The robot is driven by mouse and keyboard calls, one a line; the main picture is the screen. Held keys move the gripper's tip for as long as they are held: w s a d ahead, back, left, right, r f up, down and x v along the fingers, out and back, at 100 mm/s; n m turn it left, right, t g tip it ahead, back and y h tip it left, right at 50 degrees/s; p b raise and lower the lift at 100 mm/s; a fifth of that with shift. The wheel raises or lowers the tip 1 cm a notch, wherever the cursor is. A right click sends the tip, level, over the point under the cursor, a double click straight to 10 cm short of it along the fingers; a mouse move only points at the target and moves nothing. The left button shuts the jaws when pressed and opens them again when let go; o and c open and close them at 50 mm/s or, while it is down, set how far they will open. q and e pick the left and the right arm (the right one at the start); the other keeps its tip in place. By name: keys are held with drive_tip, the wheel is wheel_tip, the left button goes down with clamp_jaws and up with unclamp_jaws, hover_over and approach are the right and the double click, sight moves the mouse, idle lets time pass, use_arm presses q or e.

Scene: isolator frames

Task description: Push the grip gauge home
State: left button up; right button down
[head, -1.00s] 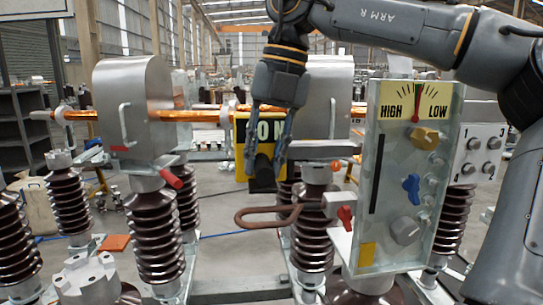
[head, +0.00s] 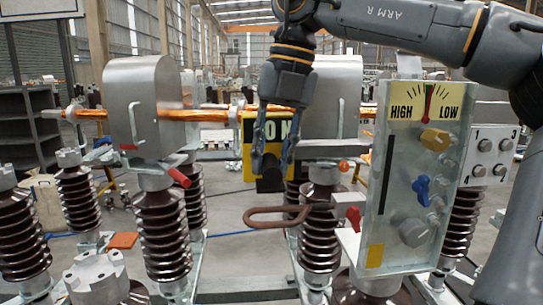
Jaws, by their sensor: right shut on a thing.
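The grip gauge is a yellow block with a black face (head: 247,150), partly hidden by my right gripper. Its lettering reads about "0 N", with the first character covered. It sits in front of the copper bar, between the two grey metal housings. My right gripper (head: 271,167) reaches down from above, with its dark fingers on either side of the gauge's black handle (head: 268,181), and is shut on it. I cannot tell how far in the gauge sits. My left gripper is out of view.
A clear panel (head: 402,180) with a HIGH–LOW dial and coloured knobs stands close on the right. A brown loop handle (head: 276,216) sticks out below the gauge. Brown ribbed insulators (head: 160,230) stand at left. A grey housing (head: 143,105) stands left of the gauge.

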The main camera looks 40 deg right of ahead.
sight(330, 154)
drive_tip(key=shift+s+d, duration=1.35)
drive_tip(key=shift+d, duration=0.3)
idle(1.1)
drive_tip(key=shift+s+d, duration=0.55)
drive_tip(key=shift+d, duration=0.2)
drive_tip(key=shift+s+d, duration=0.4)
drive_tip(key=shift+s+d+b, duration=0.3)
drive_tip(key=shift+s+d, duration=0.25)
drive_tip(key=shift+d, duration=0.1)
drive_tip(key=c, duration=1)
unclamp_jaws()
drive_tip(key=shift+c, duration=0.2)
wheel_tip(330, 154, up, 7)
drive_tip(key=s+d, duration=0.1)
drive_tip(key=shift+r, duration=0.2)
